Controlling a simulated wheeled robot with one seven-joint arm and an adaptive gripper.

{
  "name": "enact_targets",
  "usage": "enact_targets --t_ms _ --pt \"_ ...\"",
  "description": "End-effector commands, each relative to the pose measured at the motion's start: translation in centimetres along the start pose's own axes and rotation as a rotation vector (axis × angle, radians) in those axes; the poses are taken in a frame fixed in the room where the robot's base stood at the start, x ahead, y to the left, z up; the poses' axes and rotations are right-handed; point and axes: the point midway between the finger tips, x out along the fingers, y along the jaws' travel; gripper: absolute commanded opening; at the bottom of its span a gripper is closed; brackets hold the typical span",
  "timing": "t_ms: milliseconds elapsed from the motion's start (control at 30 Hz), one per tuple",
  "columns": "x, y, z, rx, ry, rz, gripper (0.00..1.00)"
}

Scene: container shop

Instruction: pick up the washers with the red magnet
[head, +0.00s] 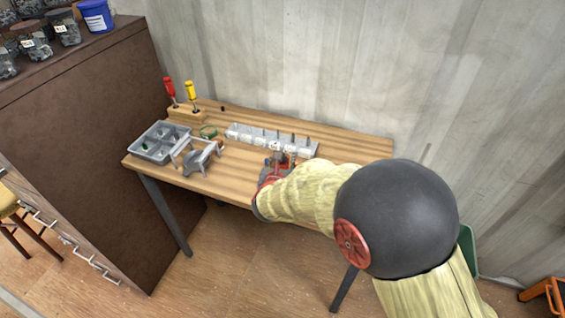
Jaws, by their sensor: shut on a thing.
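My gripper (283,161) is low over the wooden workbench, near its front edge and just in front of the white rack. It is shut on a small red thing (292,157), which looks like the red magnet. My arm and the fingers hide most of it. I cannot make out the washers; they are too small to tell or hidden behind my arm.
On the workbench (345,150), a white rack (245,133) with upright pegs stands at the back. A grey divided tray (150,153), a grey metal stand (196,158), a green ring (208,131) and a wooden screwdriver holder (187,116) are to the left. A brown cabinet (90,150) stands further left.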

Motion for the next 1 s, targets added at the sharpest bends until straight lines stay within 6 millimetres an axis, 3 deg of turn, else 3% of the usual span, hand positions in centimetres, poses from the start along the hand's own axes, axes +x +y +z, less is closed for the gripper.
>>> enact_targets --t_ms 1000 --pt "-2.8 0.0 6.9 0.003 -0.003 0.0 0.0"
